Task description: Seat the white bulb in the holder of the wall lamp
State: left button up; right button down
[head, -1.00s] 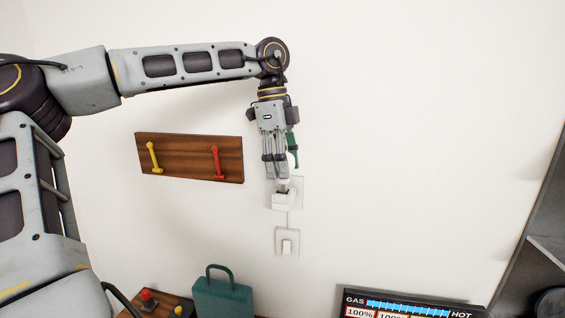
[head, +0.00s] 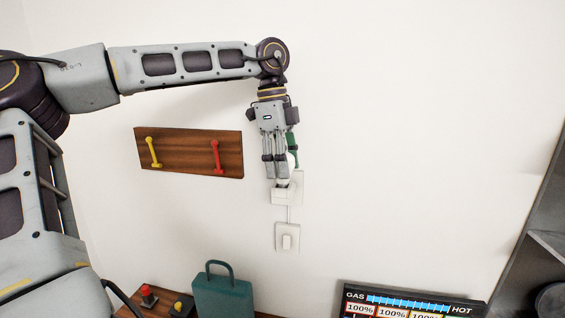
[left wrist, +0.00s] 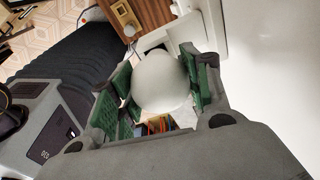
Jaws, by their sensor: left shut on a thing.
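My left gripper (head: 276,176) points down beside the wall and is shut on the white bulb (left wrist: 160,82). In the left wrist view the round bulb sits between the green-padded fingers. In the head view the fingers hide most or all of the bulb. The white holder of the wall lamp (head: 283,195) is directly below the fingertips, on a white wall plate. The gap between fingertips and holder is very small. I cannot tell whether the bulb's base is inside the holder. My right gripper is not in view.
A wooden board (head: 190,165) with a yellow and a red lever hangs left of the gripper. A white switch (head: 287,241) is below the holder. A teal case (head: 223,296) and a gas panel (head: 415,301) stand lower. The wall to the right is clear.

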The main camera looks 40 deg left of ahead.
pick_arm(q)
jog(key=shift+f, duration=0.25)
jog(key=o, duration=1.1)
jog(key=shift+s+a+r, duration=0.1)
jog(key=shift+a+r, duration=0.2)
jog(key=shift+r, duration=1.7)
jog(key=shift+s+a+r, duration=0.1)
jog(key=shift+a+r, duration=0.2)
jog(key=shift+r, duration=1.65)
jog(key=shift+s+a+r, duration=0.1)
jog(key=shift+a+r, duration=0.2)
jog(key=shift+r, duration=1.7)
jog(key=shift+s+d+f, duration=0.1)
